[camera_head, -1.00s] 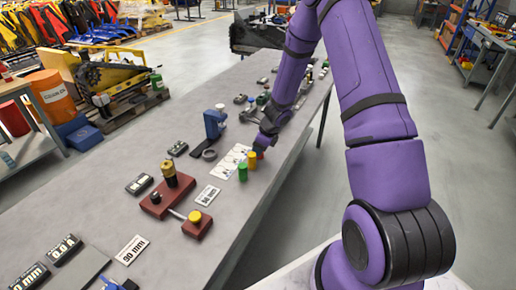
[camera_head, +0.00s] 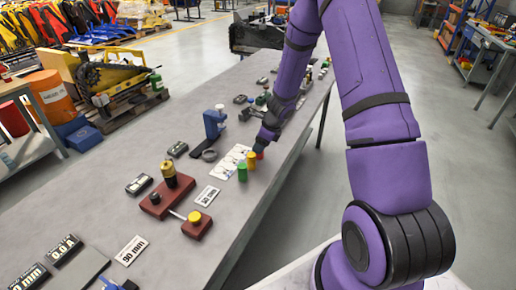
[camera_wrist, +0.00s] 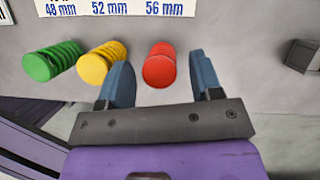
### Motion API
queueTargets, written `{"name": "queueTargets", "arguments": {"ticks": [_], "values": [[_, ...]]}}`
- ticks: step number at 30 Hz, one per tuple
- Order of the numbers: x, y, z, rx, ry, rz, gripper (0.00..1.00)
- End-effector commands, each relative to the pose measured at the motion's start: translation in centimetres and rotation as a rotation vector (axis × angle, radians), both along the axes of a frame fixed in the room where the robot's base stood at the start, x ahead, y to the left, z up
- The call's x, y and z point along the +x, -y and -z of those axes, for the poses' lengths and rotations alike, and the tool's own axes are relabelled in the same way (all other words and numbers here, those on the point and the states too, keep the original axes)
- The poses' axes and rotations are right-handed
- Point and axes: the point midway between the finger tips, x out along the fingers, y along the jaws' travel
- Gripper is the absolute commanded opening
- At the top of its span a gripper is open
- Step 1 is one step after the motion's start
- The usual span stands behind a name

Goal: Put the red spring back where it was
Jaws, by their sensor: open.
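The red spring (camera_wrist: 159,66) stands on the grey table between the open fingers of my gripper (camera_wrist: 164,82), below the 56 mm mark in the wrist view. In the head view the red spring (camera_head: 260,154) shows as a small red patch, partly hidden by my gripper (camera_head: 265,143). The fingers are apart and I see no clear contact with the spring. The yellow spring (camera_wrist: 101,63) is just left of the left finger. The green spring (camera_wrist: 52,62) is farther left, below the 48 mm mark. The white label strip (camera_wrist: 115,8) with 48, 52 and 56 mm lies behind the springs.
A dark block (camera_wrist: 302,56) lies at the right in the wrist view. On the table (camera_head: 110,205), a red-brown fixture (camera_head: 167,196), a blue stand (camera_head: 214,122) and a 50 mm card (camera_head: 207,196) stand left of the springs. The table's right edge is close to the springs.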

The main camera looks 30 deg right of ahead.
Motion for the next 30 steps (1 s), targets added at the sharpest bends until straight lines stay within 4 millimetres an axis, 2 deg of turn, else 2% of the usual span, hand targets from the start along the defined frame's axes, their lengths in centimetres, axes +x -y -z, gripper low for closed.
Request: {"name": "queueTargets", "arguments": {"ticks": [3,9,15,19,23,30], "values": [[-0.5,0.6,-2.3,-0.002,0.004,-0.003,0.59],[-1.6,1.5,-5.7,-0.002,0.003,-0.003,0.59],[-2.3,2.3,-7.9,0.0,0.002,-0.001,0.59],[-2.5,2.3,-8.7,-0.001,0.002,-0.009,0.59],[-2.8,1.7,-10.5,-0.016,0.028,-0.073,0.59],[-4.8,-1.4,-17.5,-0.096,0.141,-0.375,0.59]]}}
